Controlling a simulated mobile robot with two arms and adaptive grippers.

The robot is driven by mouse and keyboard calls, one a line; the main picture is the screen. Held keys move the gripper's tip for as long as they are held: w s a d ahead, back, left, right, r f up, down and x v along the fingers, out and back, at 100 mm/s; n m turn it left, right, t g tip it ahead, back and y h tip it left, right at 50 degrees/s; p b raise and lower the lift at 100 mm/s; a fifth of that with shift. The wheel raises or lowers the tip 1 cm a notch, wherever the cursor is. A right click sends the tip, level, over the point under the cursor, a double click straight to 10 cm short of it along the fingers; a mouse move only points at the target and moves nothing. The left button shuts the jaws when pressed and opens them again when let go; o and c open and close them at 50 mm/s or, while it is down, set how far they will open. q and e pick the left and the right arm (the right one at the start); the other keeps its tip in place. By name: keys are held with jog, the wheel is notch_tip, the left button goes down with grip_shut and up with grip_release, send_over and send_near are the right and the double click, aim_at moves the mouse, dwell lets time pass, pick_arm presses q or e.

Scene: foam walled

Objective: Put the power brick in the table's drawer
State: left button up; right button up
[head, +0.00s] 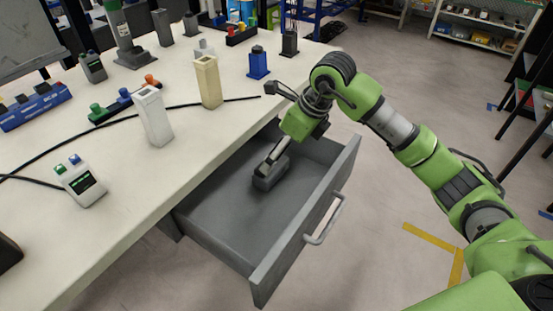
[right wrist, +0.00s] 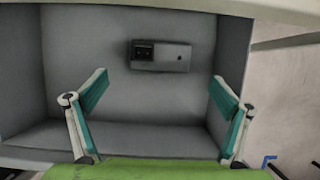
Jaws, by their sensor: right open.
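The power brick (head: 269,175) is a grey block lying on the floor of the drawer. In the right wrist view the brick (right wrist: 161,56) shows a dark socket panel at its left end and lies near the far wall. The drawer (head: 222,212) is grey and pulled well out of the white-topped table (head: 110,206). My right gripper (right wrist: 160,80) is open and empty, its fingers spread wide over the drawer. The brick shows beyond the gap between the fingertips. In the head view a finger partly overlaps the brick, and contact cannot be told. My left gripper is out of view.
The tabletop holds a white block (head: 153,115), a cream block (head: 208,82), a white device with a lit screen (head: 80,181) and a black cable. The drawer's front handle (head: 325,220) juts into the aisle. Open floor lies right of the drawer.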

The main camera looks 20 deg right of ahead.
jog(key=shift+v, duration=1.8)
jog(key=shift+r, duration=0.1)
